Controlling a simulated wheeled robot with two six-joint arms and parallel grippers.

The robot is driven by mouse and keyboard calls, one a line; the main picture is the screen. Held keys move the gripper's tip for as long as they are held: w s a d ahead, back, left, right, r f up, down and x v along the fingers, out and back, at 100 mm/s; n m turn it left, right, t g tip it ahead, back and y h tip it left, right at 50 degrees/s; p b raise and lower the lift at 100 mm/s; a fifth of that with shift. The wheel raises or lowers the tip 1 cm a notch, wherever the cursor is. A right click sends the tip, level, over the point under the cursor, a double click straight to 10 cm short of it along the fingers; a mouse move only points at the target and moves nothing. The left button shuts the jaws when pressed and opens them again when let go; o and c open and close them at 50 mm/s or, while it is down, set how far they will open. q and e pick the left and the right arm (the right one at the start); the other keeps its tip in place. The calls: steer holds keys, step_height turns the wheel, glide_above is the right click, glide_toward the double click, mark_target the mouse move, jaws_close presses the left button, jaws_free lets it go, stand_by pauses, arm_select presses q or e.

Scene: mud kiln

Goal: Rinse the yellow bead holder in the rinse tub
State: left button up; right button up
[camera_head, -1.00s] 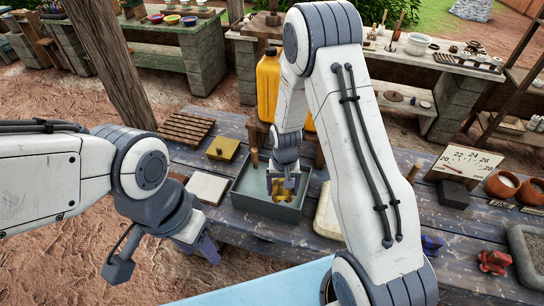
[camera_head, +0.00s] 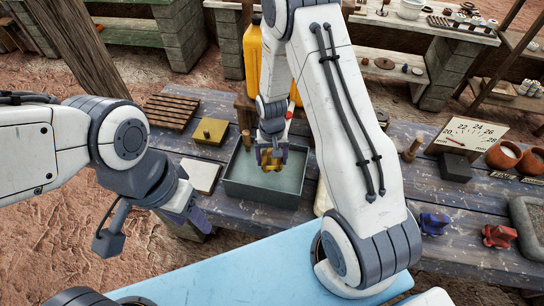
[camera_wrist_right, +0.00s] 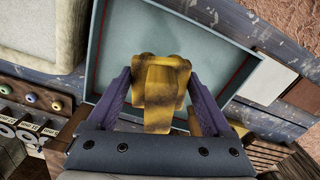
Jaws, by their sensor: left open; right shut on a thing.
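The yellow bead holder (camera_head: 269,161) is shut between the fingers of my right gripper (camera_head: 271,152). It is above the inside of the grey rinse tub (camera_head: 262,192), near the tub's back half. Whether the holder touches the water cannot be told. My left gripper (camera_head: 150,225) is open and empty, left of the tub at the table's front edge.
A blue bead holder (camera_head: 434,223) and a red one (camera_head: 499,235) are at the right. A white tile (camera_head: 200,175), a yellow block (camera_head: 210,131) and a slatted rack (camera_head: 170,112) lie left of the tub. A yellow jerrycan (camera_head: 252,60) stands behind. My right arm hides part of the table.

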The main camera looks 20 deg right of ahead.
steer(key=shift+f+b, duration=3.4)
steer(key=shift+f, duration=1.45)
step_height(320, 180, up, 12)
steer(key=p, duration=0.9)
steer(key=shift+s, duration=0.1)
stand_by(1.0)
